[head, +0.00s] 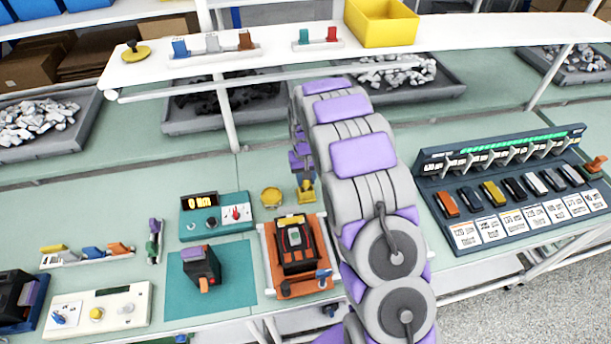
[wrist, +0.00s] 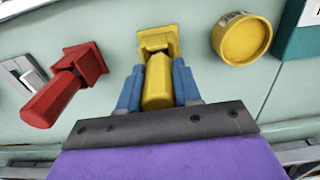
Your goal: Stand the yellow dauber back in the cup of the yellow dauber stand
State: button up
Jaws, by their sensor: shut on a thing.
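The yellow dauber (wrist: 157,85) is between the blue fingers of my gripper (wrist: 158,92), its thick handle towards the wrist camera. At its far end is a square yellow piece (wrist: 158,41), which looks like the yellow dauber stand. The dauber's lower end is at or just over this piece; I cannot tell whether it sits inside the cup. In the head view my gripper (head: 304,182) points down at the bench, with the yellow square piece (head: 307,195) right below it. My arm hides part of this area.
A round yellow tin (head: 271,197) stands just left of my gripper. A red dauber-like piece (wrist: 65,85) is close by on the other side. An orange tray with a black device (head: 296,245) lies in front. A teal meter (head: 217,215) and a breaker panel (head: 505,180) flank my arm.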

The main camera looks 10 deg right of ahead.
jog(key=shift+f, duration=0.1)
jog(key=o, duration=1.1)
notch_tip(320, 180, up, 17)
jog(key=shift+r+p, duration=0.15)
jog(key=shift+p, duration=0.9)
